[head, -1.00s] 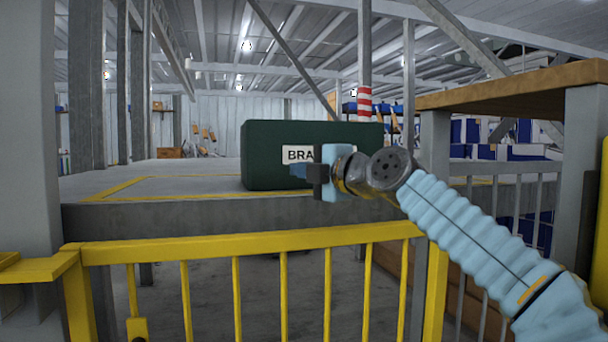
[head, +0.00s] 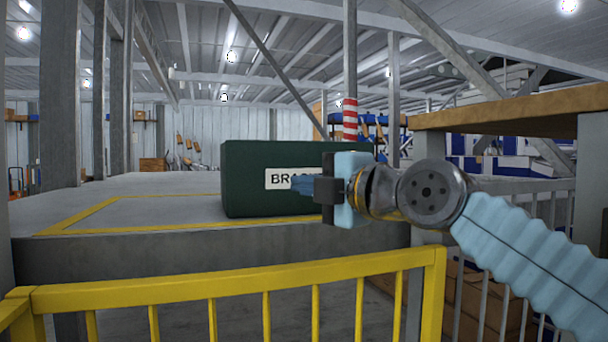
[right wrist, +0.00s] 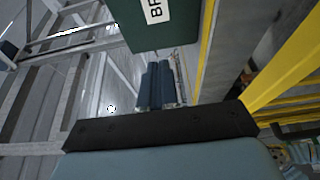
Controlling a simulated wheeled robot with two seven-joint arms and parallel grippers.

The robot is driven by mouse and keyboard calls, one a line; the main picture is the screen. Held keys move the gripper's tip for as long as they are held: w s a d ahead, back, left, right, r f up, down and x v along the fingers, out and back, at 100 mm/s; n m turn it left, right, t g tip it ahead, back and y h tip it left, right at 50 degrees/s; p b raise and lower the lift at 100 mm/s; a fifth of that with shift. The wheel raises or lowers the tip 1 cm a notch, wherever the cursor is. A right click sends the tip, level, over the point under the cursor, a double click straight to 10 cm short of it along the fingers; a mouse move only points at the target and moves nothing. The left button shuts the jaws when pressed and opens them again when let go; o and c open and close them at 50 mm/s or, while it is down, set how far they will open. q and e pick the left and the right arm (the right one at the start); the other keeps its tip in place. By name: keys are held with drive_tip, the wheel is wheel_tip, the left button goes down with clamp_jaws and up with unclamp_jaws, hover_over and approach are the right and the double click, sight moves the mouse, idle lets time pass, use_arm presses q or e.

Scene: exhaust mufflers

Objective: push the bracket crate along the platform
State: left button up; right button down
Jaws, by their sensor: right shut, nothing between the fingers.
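The dark green bracket crate (head: 255,160) stands on the grey platform (head: 140,212), with a white label that reads "BRA" before my gripper covers the rest. My right gripper (head: 300,186) is shut and empty, in front of the right half of the crate's near face. It hides part of the label and the crate's right end. In the right wrist view the shut blue fingers (right wrist: 156,86) point past the crate (right wrist: 165,25), which shows at the top. I cannot tell whether the fingers touch it. My left gripper is not in view.
A yellow railing (head: 230,290) runs along the front, below the platform's edge. Yellow lines mark the platform top, which is clear left of the crate. A brown-topped table or shelf (head: 510,105) stands at the right. A red and white striped post (head: 350,118) rises behind the crate.

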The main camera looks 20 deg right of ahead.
drive_tip(key=p, duration=0.3)
approach(268, 178)
drive_tip(key=w+a, duration=0.2)
drive_tip(key=a, duration=0.2)
drive_tip(key=w, duration=0.1)
drive_tip(key=w+d, duration=0.1)
drive_tip(key=w, duration=0.1)
drive_tip(key=shift+w+d, duration=0.2)
drive_tip(key=shift+w, duration=0.15)
